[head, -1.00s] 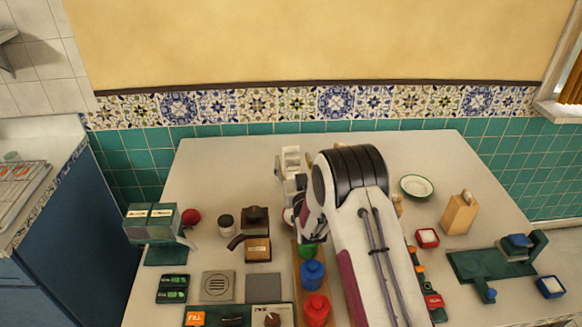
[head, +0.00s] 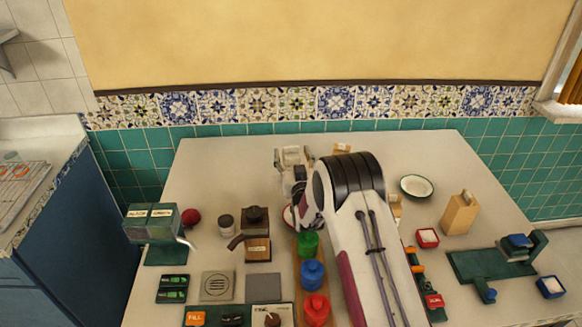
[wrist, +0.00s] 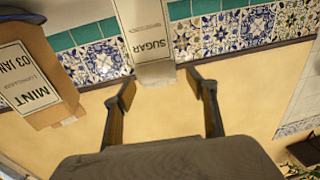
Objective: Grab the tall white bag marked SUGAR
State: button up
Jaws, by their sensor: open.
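My gripper (wrist: 160,77) is open and empty in the wrist view. Its two fingers point at the bag, one to each side of its near end. Whether that end lies between the tips or just beyond them, I cannot tell. In the head view my arm covers that part of the table and I cannot pick out the bag surely.
A brown bag marked MINT (wrist: 30,92) stands left of the white bag in the wrist view. In the head view, red, blue (head: 312,273) and green canisters stand near my arm. The back left table is clear.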

jog(key=c, duration=1.6)
jog(key=shift+r, duration=0.15)
grip_shut()
jog(key=shift+r, duration=0.1)
notch_tip(320, 180, up, 10)
